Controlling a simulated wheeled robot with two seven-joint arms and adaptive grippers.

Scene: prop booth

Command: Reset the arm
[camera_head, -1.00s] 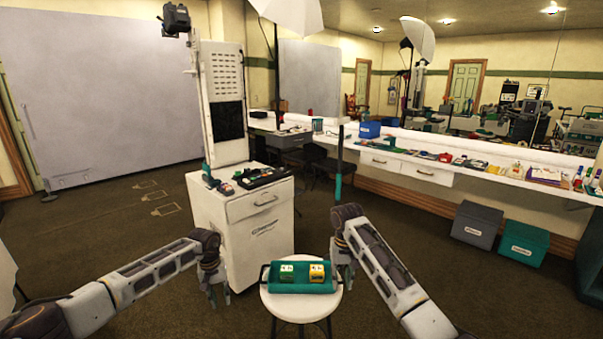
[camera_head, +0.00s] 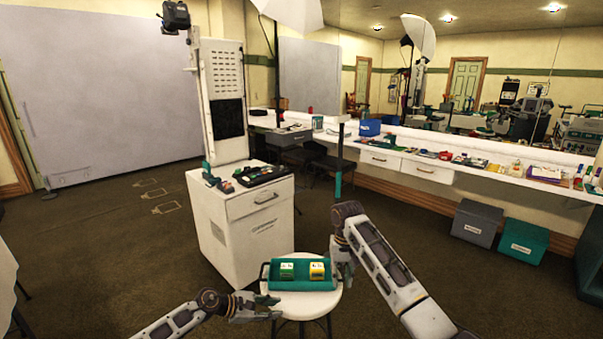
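My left gripper (camera_head: 272,307) is low at the front left of the round white stool (camera_head: 320,305), pointing right. Its fingers look spread, with nothing between them. My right gripper (camera_head: 345,272) hangs at the right end of the teal tray (camera_head: 303,284), close to its dark handle. Its fingers are small and partly hidden by my arm, so I cannot tell whether they are apart or touch the handle. The tray rests on the stool. It holds a green-and-white box (camera_head: 287,271) on the left and a yellow box (camera_head: 317,271) on the right.
A white drawer cabinet (camera_head: 245,222) stands behind and left of the stool, with dark items on top. A long white counter (camera_head: 450,165) runs along the right wall. A grey bin (camera_head: 476,223) and a teal bin (camera_head: 523,241) sit below it.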

